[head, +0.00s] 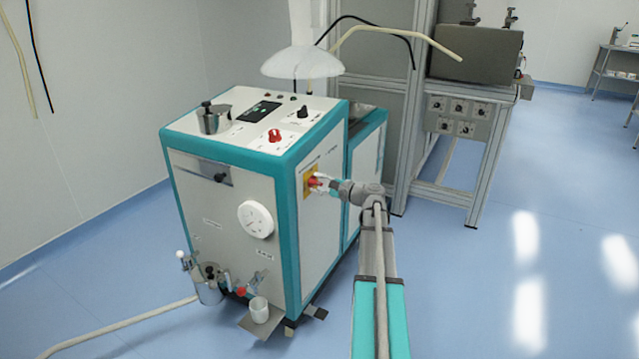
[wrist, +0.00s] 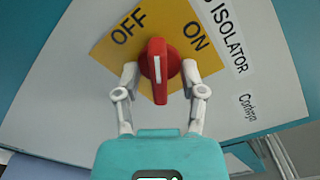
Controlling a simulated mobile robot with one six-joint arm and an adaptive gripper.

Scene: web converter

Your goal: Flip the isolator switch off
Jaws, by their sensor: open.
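The isolator switch is a red rotary handle (wrist: 158,68) on a yellow plate (wrist: 180,22) marked OFF and ON, in the wrist view. Its bar stands close to upright in the picture, between the two words. In the head view the yellow plate (head: 308,179) sits on the right side of the white and teal machine. My gripper (wrist: 160,80) is open, with one finger on each side of the red handle. I cannot tell whether the fingers touch it. In the head view my gripper (head: 318,182) is at the plate and partly hides the handle.
The machine's top carries a red knob (head: 274,136), a black knob (head: 302,112) and a metal pot (head: 210,118). A metal frame (head: 485,165) with a grey box stands behind right. A white cup (head: 259,311) is low at the front. The floor at right is clear.

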